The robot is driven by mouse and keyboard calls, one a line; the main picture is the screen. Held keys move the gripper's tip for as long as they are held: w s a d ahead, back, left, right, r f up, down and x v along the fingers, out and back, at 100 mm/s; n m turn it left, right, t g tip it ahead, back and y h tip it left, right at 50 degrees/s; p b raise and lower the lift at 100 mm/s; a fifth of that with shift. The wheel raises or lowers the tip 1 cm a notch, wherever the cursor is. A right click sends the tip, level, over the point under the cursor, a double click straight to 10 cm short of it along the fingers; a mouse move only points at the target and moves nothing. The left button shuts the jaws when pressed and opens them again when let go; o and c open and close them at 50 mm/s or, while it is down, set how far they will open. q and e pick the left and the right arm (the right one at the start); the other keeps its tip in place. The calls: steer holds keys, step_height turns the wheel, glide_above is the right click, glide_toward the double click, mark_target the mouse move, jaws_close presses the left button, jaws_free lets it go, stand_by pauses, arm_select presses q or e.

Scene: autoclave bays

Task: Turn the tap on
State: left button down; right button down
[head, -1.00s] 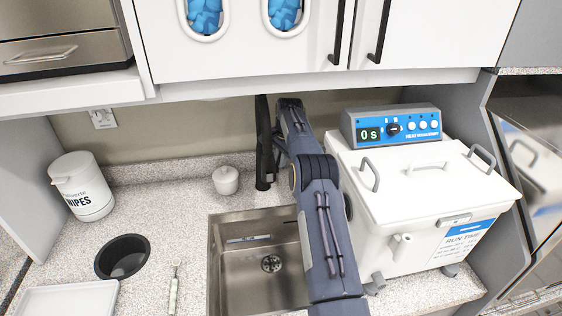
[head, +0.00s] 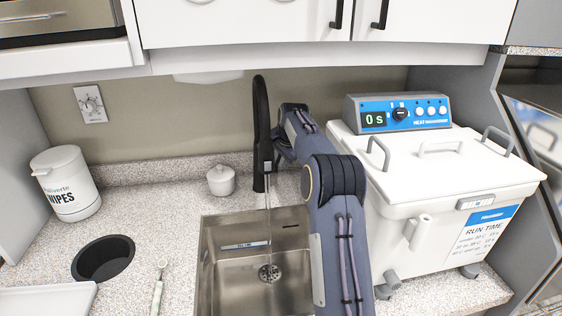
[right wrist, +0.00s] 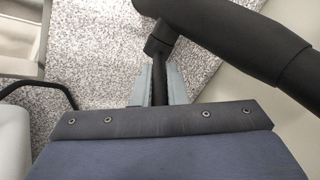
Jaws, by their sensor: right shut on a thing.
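The black tap (head: 261,130) stands upright behind the sink (head: 214,280), with its spout over the basin. A thin stream of water (head: 268,220) runs from the spout down toward the drain. In the right wrist view, my right gripper (right wrist: 158,82) is shut on the tap's black lever (right wrist: 160,44), with a grey finger on each side of it. The thick black tap body (right wrist: 225,35) crosses the upper right of that view. In the head view, my right arm hides the lever and part of the sink's right side. My left gripper is in neither view.
A white heated bath (head: 440,190) with a blue panel stands close right of my arm. A small white lidded jar (head: 221,181), wipes tub (head: 66,184), round black opening (head: 103,258) and toothbrush (head: 158,290) are on the left counter. Cabinets (head: 240,25) hang above.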

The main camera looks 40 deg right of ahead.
steer(key=c, duration=1.6)
jaws_free()
steer(key=shift+a+f, duration=0.3)
steer(key=shift+f, duration=0.1)
steer(key=shift+o, duration=0.7)
steer(key=shift+w, duration=0.15)
steer(key=shift+d+r, duration=0.1)
steer(key=shift+r, duration=0.35)
steer(key=v, duration=0.7)
